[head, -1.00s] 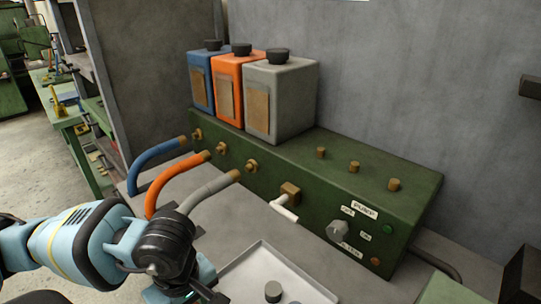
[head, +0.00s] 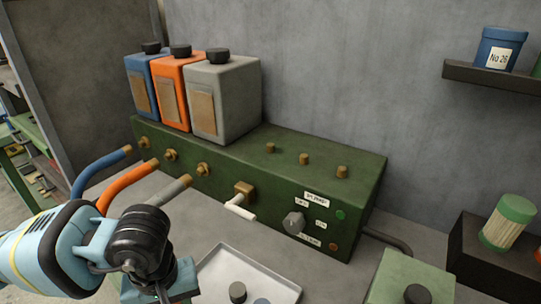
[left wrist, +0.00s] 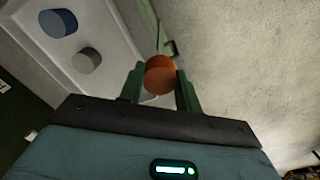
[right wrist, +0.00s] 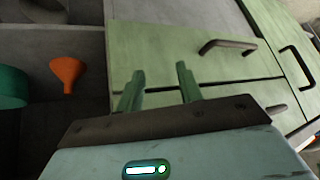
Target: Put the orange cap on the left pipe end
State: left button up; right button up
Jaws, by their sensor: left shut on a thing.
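An orange cap (left wrist: 160,74) is held between the fingertips of my left gripper (left wrist: 160,82) in the left wrist view. In the head view my left arm is at the lower left, above the bench; its fingertips and the cap are hidden or out of frame there. Three short brass pipe ends stand upright on the green box: left (head: 270,148), middle (head: 303,159) and right (head: 342,171). All three are bare, and my left gripper is well short of them. My right gripper (right wrist: 157,80) is open and empty in the right wrist view, in front of green drawers.
A white tray (head: 215,268) holds a grey cap (head: 237,292) and a blue cap (head: 262,301). Blue, orange and grey canisters (head: 225,95) stand on the box's left part. Hoses (head: 125,187) and a white-handled valve (head: 242,205) are at its front.

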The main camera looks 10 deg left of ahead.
pick_arm(q)
jog(key=w+m, duration=0.1)
jog(key=m, duration=0.1)
jog(key=d+r+m, duration=0.1)
jog(key=m, duration=0.1)
jog(key=w+d+r+m, duration=0.1)
jog(key=m, duration=0.2)
jog(key=shift+w+d+r, duration=0.1)
jog(key=shift+w+d, duration=0.1)
jog(key=shift+w, duration=0.15)
